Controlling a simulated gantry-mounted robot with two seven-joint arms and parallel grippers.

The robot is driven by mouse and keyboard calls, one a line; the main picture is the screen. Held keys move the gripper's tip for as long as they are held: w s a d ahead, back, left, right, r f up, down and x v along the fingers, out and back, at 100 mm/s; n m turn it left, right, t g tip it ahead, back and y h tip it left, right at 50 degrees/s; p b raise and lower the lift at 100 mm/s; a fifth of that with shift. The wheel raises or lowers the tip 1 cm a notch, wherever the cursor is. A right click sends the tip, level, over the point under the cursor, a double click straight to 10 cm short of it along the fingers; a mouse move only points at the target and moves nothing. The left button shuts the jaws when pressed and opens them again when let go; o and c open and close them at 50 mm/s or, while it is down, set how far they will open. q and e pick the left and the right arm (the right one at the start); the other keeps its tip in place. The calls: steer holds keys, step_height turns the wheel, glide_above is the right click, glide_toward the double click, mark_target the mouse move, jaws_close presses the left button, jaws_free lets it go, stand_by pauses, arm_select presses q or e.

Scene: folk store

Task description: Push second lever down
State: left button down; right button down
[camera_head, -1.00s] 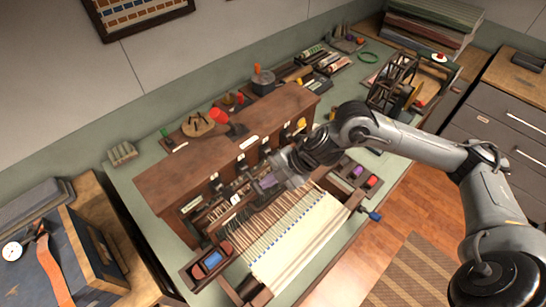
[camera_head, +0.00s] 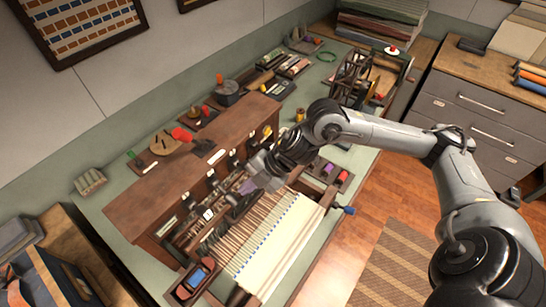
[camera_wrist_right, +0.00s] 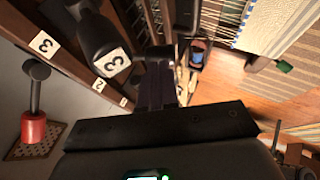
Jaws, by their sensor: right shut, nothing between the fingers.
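The dark wooden cabinet (camera_head: 160,195) on the green table has a row of black levers along its front, one (camera_head: 212,180) showing near the middle. In the right wrist view, a black lever head marked 3 (camera_wrist_right: 115,62) is close at upper left. Number plates 3 (camera_wrist_right: 42,43) and 2 (camera_wrist_right: 98,85) sit on the wood. My right gripper (camera_head: 246,190) is shut and empty at the cabinet's front. In the wrist view its fingers (camera_wrist_right: 158,85) point at a dark lever-like block (camera_wrist_right: 157,52). I cannot tell whether they touch, and the second lever is not clearly identifiable. My left gripper is not in view.
Pale strung threads (camera_head: 270,235) spread in front of the cabinet. Red-handled tools (camera_head: 180,135) stand on top, and a wheel (camera_head: 350,75) stands farther right.

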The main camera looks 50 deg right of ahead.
steer(key=b+v, duration=0.6)
steer(key=v, duration=0.4)
steer(key=shift+d+r, duration=0.15)
steer(key=shift+r, duration=0.1)
steer(key=shift+r, duration=0.1)
stand_by(0.5)
stand_by(0.3)
